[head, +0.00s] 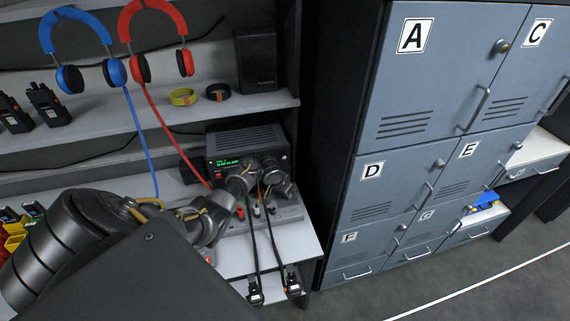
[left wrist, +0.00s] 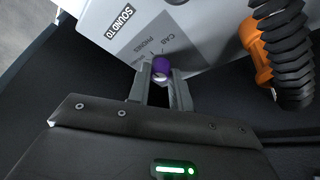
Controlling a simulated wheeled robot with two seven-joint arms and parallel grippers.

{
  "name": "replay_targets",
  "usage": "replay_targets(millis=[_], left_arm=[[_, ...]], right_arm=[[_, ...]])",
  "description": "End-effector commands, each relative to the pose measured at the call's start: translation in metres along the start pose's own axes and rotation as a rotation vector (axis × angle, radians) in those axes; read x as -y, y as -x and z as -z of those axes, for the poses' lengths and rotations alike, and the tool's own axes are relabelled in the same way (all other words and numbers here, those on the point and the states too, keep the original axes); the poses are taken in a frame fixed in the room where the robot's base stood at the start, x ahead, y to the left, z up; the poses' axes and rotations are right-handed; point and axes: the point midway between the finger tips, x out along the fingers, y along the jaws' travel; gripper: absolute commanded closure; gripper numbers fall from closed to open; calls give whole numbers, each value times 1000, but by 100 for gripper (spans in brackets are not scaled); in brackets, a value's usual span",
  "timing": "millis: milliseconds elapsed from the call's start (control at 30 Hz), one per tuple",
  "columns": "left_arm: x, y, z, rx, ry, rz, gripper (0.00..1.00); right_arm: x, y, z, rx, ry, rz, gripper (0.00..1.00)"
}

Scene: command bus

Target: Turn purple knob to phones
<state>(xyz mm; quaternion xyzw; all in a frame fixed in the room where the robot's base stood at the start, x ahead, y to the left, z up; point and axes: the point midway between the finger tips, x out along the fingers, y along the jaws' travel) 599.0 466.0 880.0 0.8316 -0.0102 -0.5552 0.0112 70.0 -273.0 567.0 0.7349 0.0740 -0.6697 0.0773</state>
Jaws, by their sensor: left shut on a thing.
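The purple knob (left wrist: 161,66) is on a light grey panel (left wrist: 112,25) in the left wrist view. The panel has a "SOUND TO" label, with "PHONES" and "CAB" printed close to the knob. A further label is partly hidden, and I cannot read where the knob points. My left gripper (left wrist: 161,78) is shut on the knob, one fingertip on each side. In the head view my left arm reaches over the desk to a grey control box (head: 288,214); the arm hides the knob and fingertips there. My right gripper is not in view.
An orange part with a black coiled cord (left wrist: 262,62) lies close right of the gripper. A radio unit (head: 222,145) with a green display stands behind the box. Two cables hang over the desk front. Blue headphones (head: 65,25) and red headphones (head: 133,20) hang at upper left. Lockers (head: 440,70) stand right.

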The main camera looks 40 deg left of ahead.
Motion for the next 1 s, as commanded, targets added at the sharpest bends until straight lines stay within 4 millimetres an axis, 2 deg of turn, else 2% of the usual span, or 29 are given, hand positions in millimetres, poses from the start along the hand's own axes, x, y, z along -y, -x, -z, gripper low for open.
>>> replay_targets(millis=[467,500,633,1000], left_arm=[[0,0,-1,2,-14,-6,100],[0,-1,-1,2,-13,-6,75],[0,0,-1,2,-13,-6,58],[0,4,0,0,-12,-7,57]], right_arm=[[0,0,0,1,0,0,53],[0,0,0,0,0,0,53],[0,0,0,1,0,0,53],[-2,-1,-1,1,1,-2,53]])
